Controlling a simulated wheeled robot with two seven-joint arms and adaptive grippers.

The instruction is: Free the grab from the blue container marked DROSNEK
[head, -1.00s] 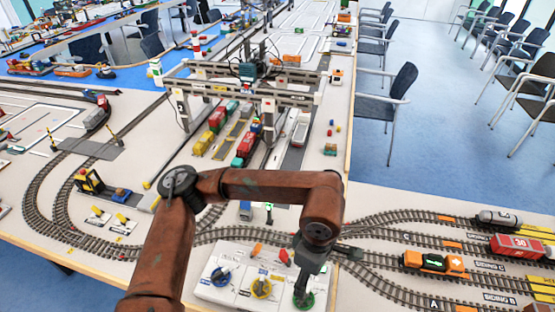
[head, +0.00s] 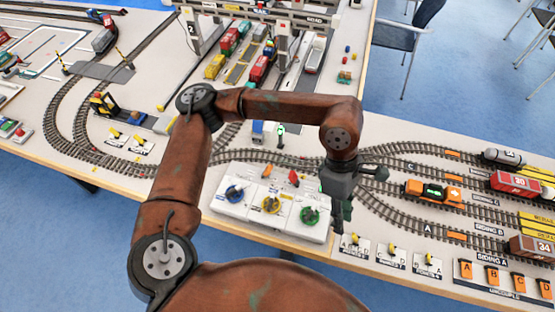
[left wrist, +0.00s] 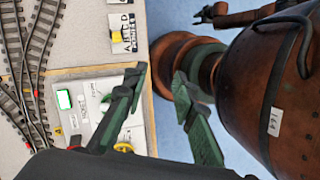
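A white control box (head: 222,207) with blue (head: 236,193), yellow (head: 271,204) and green (head: 310,215) knobs stands at the table's front edge. My left gripper (head: 343,213) is just right of the green knob, apart from it. In the left wrist view its two green fingers (left wrist: 160,100) are spread with nothing between them. The gantry crane (head: 285,16) is cut off at the top. Containers (head: 262,67) stand in rows under it. I cannot make out the grab or any DROSNEK lettering. A rust-coloured arm piece with a dark end (left wrist: 207,14), possibly my right gripper, shows in the wrist view.
Tracks with an orange locomotive (head: 432,192) and a red wagon (head: 514,183) run to the right. Small switch plates (head: 391,253) lie right of the box along the front edge. A green signal light (head: 281,131) stands behind the box. Blue floor lies beyond the front edge.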

